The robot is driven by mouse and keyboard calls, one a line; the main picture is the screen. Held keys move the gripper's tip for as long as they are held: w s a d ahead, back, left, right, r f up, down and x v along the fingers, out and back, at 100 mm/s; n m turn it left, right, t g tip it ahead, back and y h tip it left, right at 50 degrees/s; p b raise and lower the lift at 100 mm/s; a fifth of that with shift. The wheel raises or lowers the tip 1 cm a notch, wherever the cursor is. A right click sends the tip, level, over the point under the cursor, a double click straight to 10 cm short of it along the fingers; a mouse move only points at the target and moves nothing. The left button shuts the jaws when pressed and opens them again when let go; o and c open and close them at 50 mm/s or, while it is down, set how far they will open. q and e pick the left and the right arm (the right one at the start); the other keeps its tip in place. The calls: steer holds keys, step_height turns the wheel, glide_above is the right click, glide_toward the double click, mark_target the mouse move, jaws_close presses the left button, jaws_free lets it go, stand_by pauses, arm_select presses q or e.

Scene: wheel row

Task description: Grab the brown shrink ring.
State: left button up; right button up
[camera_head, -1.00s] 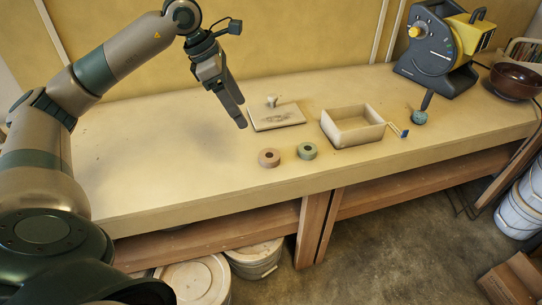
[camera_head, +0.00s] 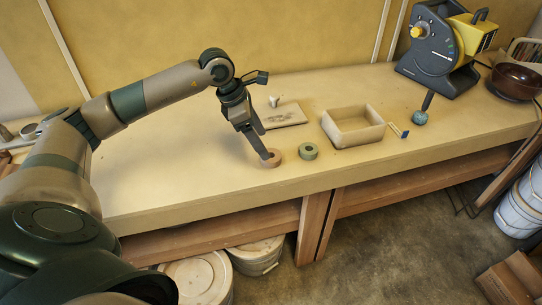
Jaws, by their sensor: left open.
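The brown shrink ring (camera_head: 274,160), a small reddish-brown ring, lies on the pale bench top near its front edge. My left gripper (camera_head: 265,156) points down at it, with its fingertips at the ring's upper left side and covering part of it. The jaws are open. I cannot tell whether a finger touches the ring. A green ring (camera_head: 309,151) lies just to the right of the brown one. My right gripper is not in view.
A beige open box (camera_head: 353,139) stands right of the rings. A flat board (camera_head: 283,117) with a small knob-like piece lies behind. The bench's left front is clear.

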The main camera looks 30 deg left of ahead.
arm_select(q)
steer(key=shift+f, duration=0.25)
steer(key=shift+w+d+f+p, duration=0.1)
steer(key=shift+d+f+p, duration=0.2)
steer(key=shift+f, duration=0.1)
steer(key=p+x, duration=0.1)
steer(key=x, duration=0.2)
steer(key=shift+d, duration=0.1)
steer(key=shift+w+d+f, duration=0.1)
steer(key=shift+f, duration=0.45)
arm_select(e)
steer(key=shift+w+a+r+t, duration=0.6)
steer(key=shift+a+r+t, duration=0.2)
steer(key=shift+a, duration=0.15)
arm_select(q)
steer(key=c, duration=1.1)
